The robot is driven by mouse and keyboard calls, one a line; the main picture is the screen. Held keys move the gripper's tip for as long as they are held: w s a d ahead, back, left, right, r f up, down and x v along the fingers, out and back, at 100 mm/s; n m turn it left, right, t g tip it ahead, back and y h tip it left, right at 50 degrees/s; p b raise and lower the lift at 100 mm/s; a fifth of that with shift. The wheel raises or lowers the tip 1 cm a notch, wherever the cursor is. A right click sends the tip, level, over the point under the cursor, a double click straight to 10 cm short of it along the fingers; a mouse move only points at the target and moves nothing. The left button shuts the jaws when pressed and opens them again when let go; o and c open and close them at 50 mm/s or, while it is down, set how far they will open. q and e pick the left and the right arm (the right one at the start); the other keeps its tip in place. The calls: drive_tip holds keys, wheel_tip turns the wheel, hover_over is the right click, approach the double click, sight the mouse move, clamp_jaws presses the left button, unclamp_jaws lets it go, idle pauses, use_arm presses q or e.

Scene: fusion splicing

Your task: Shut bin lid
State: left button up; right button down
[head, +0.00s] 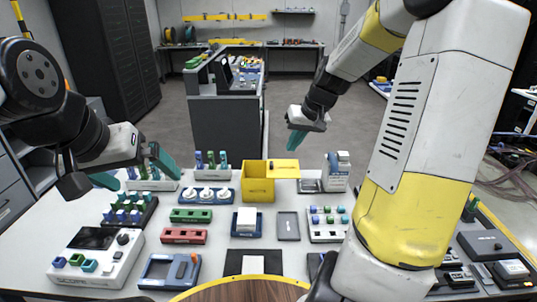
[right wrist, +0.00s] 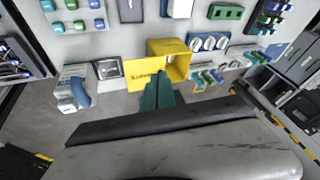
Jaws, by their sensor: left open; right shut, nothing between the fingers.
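The yellow bin (head: 258,187) stands at the back of the table, its top open. Its yellow lid (head: 286,168) is swung out to the right side of the bin. In the right wrist view the lid (right wrist: 141,72) lies beside the open bin (right wrist: 177,66). My right gripper (head: 293,142) is shut and empty, above and behind the lid in the head view. Its teal fingertips (right wrist: 159,76) appear in front of the lid's edge near the bin; contact cannot be told. My left gripper (head: 136,170) is open and empty over the table's left side.
A blue tray with white round parts (head: 207,195) stands left of the bin. A white-and-blue dispenser (head: 337,171) stands to its right. Green and red blocks, a splicer (head: 96,257) and a grey tray (head: 288,226) fill the front.

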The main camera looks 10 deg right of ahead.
drive_tip(key=w+d+f+m+t+y, duration=0.1)
drive_tip(key=w+d+f+y, duration=0.1)
drive_tip(key=w+d+f, duration=0.45)
approach(275, 167)
drive_tip(key=f, duration=0.1)
drive_tip(key=w+d+f, duration=0.1)
drive_tip(key=f, duration=0.1)
drive_tip(key=w+f, duration=0.1)
drive_tip(key=shift+d+f, duration=0.2)
drive_tip(key=shift+f, duration=0.2)
drive_tip(key=a, duration=0.2)
drive_tip(key=shift+w+a+r, duration=0.15)
drive_tip(key=shift+a+r, duration=0.05)
drive_tip(key=shift+a, duration=0.05)
drive_tip(key=shift+w+a, duration=0.1)
drive_tip(key=shift+a, duration=0.45)
drive_tip(key=w+a, duration=0.2)
drive_tip(key=a, duration=0.8)
